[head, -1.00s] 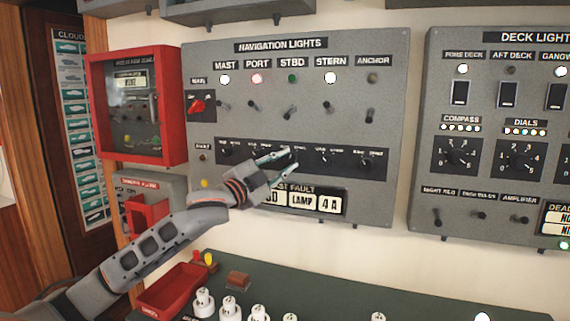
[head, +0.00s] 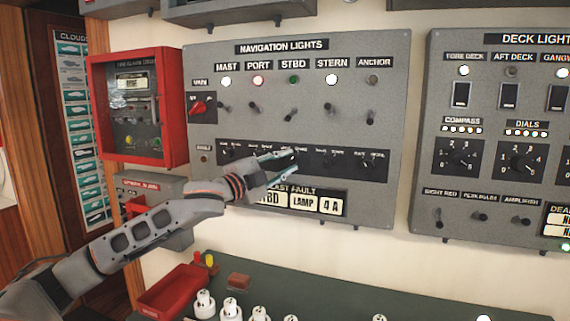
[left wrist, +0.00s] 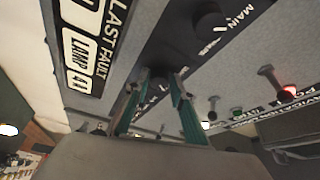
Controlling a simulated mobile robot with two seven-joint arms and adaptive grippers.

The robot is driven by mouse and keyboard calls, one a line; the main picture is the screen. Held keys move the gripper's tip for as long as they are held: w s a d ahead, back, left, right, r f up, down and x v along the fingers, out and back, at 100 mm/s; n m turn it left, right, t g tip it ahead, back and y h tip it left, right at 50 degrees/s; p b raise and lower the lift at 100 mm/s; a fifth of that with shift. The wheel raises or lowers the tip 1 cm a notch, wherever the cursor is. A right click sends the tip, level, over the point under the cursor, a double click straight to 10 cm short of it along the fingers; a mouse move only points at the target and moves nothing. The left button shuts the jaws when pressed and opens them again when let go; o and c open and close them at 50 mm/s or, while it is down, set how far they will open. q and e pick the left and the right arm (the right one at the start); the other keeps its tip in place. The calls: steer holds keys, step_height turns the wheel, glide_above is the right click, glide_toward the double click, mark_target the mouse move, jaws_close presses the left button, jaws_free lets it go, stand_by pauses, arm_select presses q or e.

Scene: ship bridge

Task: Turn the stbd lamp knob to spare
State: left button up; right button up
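The stbd lamp knob sits on the dark knob strip (head: 340,162) of the navigation lights panel (head: 384,136). In the head view my left gripper (head: 294,160) mostly hides it. In the left wrist view a dark round knob (left wrist: 160,76) shows between the teal fingertips of my left gripper (left wrist: 158,84). The fingers are spread, one on each side of the knob; I cannot tell whether they touch it. The knob's pointer and setting are hidden. The stbd light (head: 294,79) is green. My right gripper is not in view.
Neighbouring knobs sit close by on the same strip, one labelled main (left wrist: 208,22). The last fault display (head: 303,202) is just below the gripper. Stbd toggle switch (head: 292,112) juts out above. A red tray (head: 168,292) and white parts lie on the green bench below.

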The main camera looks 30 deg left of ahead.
arm_select(q)
steer(key=shift+o, duration=1)
steer(key=shift+s+a+f, duration=0.1)
steer(key=shift+s+f, duration=0.1)
steer(key=shift+s, duration=0.25)
steer(key=s+a+f, duration=0.1)
steer(key=s, duration=0.9)
steer(key=shift+s+a, duration=0.15)
steer(key=shift+s, duration=0.25)
steer(key=shift+s+f, duration=0.15)
